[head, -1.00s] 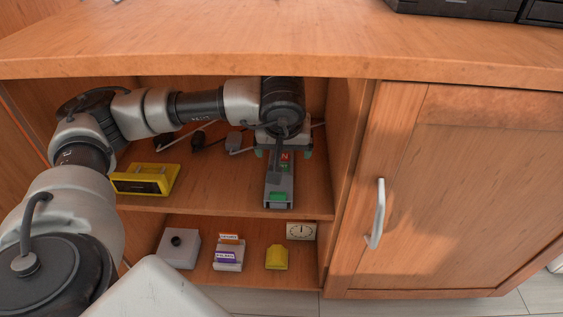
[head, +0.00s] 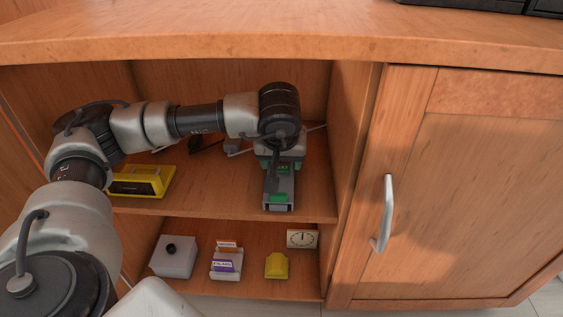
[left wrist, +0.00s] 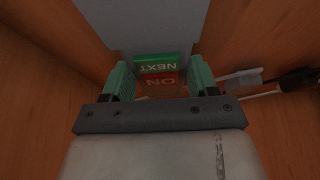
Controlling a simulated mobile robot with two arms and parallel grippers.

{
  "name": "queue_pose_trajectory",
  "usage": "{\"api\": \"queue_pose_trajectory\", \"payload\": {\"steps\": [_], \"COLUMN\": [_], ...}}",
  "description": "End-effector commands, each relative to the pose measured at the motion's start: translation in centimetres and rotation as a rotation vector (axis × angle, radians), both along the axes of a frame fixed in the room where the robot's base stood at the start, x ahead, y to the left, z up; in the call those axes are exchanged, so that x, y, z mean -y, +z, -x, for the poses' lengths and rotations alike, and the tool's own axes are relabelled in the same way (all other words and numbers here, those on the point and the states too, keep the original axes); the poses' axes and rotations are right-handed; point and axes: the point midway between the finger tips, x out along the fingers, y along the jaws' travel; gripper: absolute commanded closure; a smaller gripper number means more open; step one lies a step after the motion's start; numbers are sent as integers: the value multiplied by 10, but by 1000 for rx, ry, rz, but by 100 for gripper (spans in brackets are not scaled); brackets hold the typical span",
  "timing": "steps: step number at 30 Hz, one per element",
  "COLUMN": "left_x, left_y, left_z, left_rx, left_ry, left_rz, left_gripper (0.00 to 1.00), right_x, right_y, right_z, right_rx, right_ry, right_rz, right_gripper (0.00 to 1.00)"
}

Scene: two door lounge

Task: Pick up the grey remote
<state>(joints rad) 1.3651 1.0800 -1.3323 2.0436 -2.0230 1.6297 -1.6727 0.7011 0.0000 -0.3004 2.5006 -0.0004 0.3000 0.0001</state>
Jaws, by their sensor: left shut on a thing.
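The grey remote (head: 287,186) is a long grey block with green and red buttons. It is on the upper shelf near its right side, pointing out toward the front edge. My left gripper (head: 280,163) reaches down over its back part and is shut on it. In the left wrist view the grey body (left wrist: 150,30) lies between the two green fingers, with a green NEXT and a red ON button showing. I cannot tell whether it is clear of the shelf. My right gripper is not in view.
A yellow-framed device (head: 142,182) stands left on the upper shelf (head: 215,205), with cables behind. Below are a grey box with a black knob (head: 174,257), a holder with small packs (head: 226,263), a yellow object (head: 276,266) and a clock (head: 301,239). A closed door (head: 470,200) is right.

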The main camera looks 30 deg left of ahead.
Motion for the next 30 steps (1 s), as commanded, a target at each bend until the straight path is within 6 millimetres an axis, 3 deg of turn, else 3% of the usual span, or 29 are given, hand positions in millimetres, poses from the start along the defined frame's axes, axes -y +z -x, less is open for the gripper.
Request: {"api": "queue_pose_trajectory", "payload": {"steps": [11, 21, 30], "left_x": [0, 0, 4], "left_y": [2, 24, 37], "left_z": [0, 0, 6], "left_rx": [0, 1, -1], "left_ry": [0, 0, -4], "left_rz": [0, -1, -1], "left_gripper": [68, 68, 68], "right_x": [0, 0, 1], "right_y": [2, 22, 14], "right_z": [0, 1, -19], "right_rx": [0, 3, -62], "right_ry": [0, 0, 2], "right_rz": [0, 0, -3], "right_gripper": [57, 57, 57]}}
